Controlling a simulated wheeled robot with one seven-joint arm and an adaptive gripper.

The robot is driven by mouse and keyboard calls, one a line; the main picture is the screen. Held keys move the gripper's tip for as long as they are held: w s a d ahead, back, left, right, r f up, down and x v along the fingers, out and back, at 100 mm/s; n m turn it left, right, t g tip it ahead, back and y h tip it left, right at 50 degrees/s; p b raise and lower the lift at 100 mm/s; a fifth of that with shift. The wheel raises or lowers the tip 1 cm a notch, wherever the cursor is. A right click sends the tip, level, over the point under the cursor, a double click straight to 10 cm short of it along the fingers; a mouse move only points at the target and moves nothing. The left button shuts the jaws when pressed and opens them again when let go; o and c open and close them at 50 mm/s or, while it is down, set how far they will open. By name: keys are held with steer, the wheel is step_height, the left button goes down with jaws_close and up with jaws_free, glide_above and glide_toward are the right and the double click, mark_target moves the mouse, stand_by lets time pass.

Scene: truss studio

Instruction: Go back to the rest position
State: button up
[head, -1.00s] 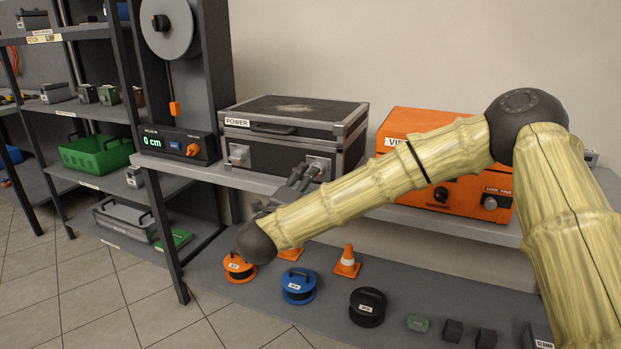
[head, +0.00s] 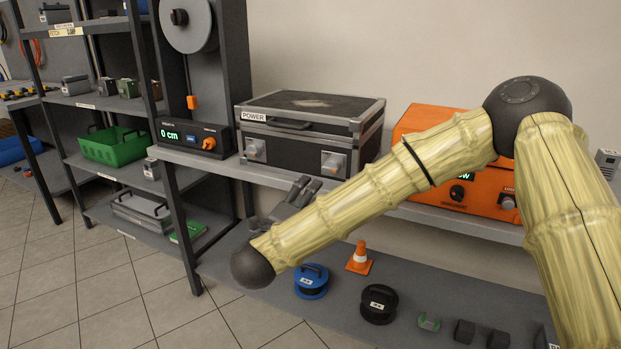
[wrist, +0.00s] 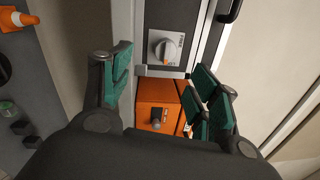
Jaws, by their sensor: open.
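My gripper (wrist: 162,95) is open and empty in the wrist view, its green-padded fingers spread apart. In the head view my gripper (head: 294,190) shows partly behind my forearm, in front of the black POWER case (head: 285,140). The case stands on the grey bench shelf and has two orange-marked knobs on its front. One knob (wrist: 164,48) shows beyond the fingers in the wrist view. An orange box (head: 420,120) stands to the right of the case, partly hidden by my arm. It also shows between the fingers in the wrist view (wrist: 155,93).
A rack with a green crate (head: 105,146) stands at the left. A device reading 0 cm (head: 175,136) stands left of the case. Tiled floor is clear.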

steer(key=s+d+f+n+g+y, duration=0.15)
steer(key=f+n, duration=0.25)
steer(key=f, duration=0.5)
steer(key=s+f+n+g+y, duration=0.1)
steer(key=s+f+n+y, duration=0.2)
steer(key=f, duration=0.5)
steer(key=s+f+n+g+y, duration=0.1)
steer(key=f+n+y, duration=0.25)
steer(key=f, duration=0.55)
steer(key=s+d+f+n+g, duration=0.4)
steer(key=s+d+f, duration=0.1)
steer(key=s+f, duration=0.45)
steer(key=s+d+f+n+g, duration=0.3)
steer(key=s+d+f+n, duration=0.2)
steer(key=s+f, duration=0.45)
steer(key=s+d+f+n+g, duration=0.2)
steer(key=s+d+f+g, duration=0.1)
steer(key=s+d, duration=0.55)
steer(key=s+d+f+n+g, duration=0.3)
steer(key=s+d+f+g, duration=0.15)
steer(key=s, duration=0.65)
step_height(320, 180, up, 25)
steer(key=p, duration=2.4)
steer(key=shift+d+t+h, duration=0.3)
steer(key=shift+d, duration=0.05)
steer(key=shift+s, duration=0.1)
